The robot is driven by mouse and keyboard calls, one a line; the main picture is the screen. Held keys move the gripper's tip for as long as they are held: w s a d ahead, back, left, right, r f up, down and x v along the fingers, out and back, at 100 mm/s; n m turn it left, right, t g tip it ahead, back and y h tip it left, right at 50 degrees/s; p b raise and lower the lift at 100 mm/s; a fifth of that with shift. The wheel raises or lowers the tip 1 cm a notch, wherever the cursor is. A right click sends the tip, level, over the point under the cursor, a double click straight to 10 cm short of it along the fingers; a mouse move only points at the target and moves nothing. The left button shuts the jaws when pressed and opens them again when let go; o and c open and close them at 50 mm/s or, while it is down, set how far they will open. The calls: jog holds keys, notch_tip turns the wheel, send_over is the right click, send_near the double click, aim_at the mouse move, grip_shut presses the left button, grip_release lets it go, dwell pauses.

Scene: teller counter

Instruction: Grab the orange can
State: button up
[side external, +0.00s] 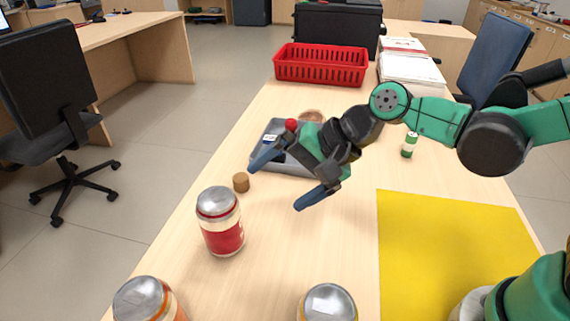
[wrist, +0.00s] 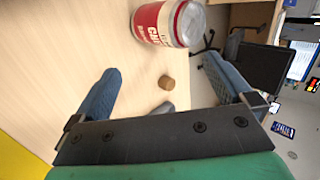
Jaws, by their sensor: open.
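A silver-topped can with an orange body (side external: 148,301) stands at the lower left of the side view, cut off by the bottom edge. Another silver-topped can (side external: 328,302) stands at the bottom middle, with only a sliver of yellow-orange label showing. A red and cream can (side external: 222,226) stands upright behind the orange one. It also shows at the top of the wrist view (wrist: 160,24). My gripper (side external: 282,183) is open and empty above the counter, beyond the red can and apart from all the cans. The wrist view shows its two spread fingers (wrist: 162,68) and no orange can.
A small cork-like cylinder (side external: 241,182) stands near the left counter edge. A grey tray (side external: 263,150) with small items lies behind my gripper. A yellow mat (side external: 450,250) covers the right. A red basket (side external: 320,66) and papers (side external: 410,68) lie farther back.

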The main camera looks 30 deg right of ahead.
aim_at(170, 290)
jog(key=s+a+f+m+g+y, duration=0.1)
jog(key=a+m+y, duration=0.1)
jog(key=a, duration=0.3)
jog(key=s+a+f+m+g+y, duration=0.1)
jog(key=a+f+m+g+y, duration=0.1)
jog(key=a+m, duration=0.2)
jog(key=s+a+f+m+g+y, duration=0.1)
jog(key=s+a+m+g+y, duration=0.1)
jog(key=a, duration=0.5)
jog(key=shift+a+f+m+y, duration=0.1)
jog(key=shift+f+m+y, duration=0.25)
jog(key=shift+m, duration=0.55)
jog(key=x, duration=0.5)
jog(key=shift+a, duration=0.3)
jog(key=c, duration=1.4)
grip_shut()
jog(key=shift+r, duration=0.15)
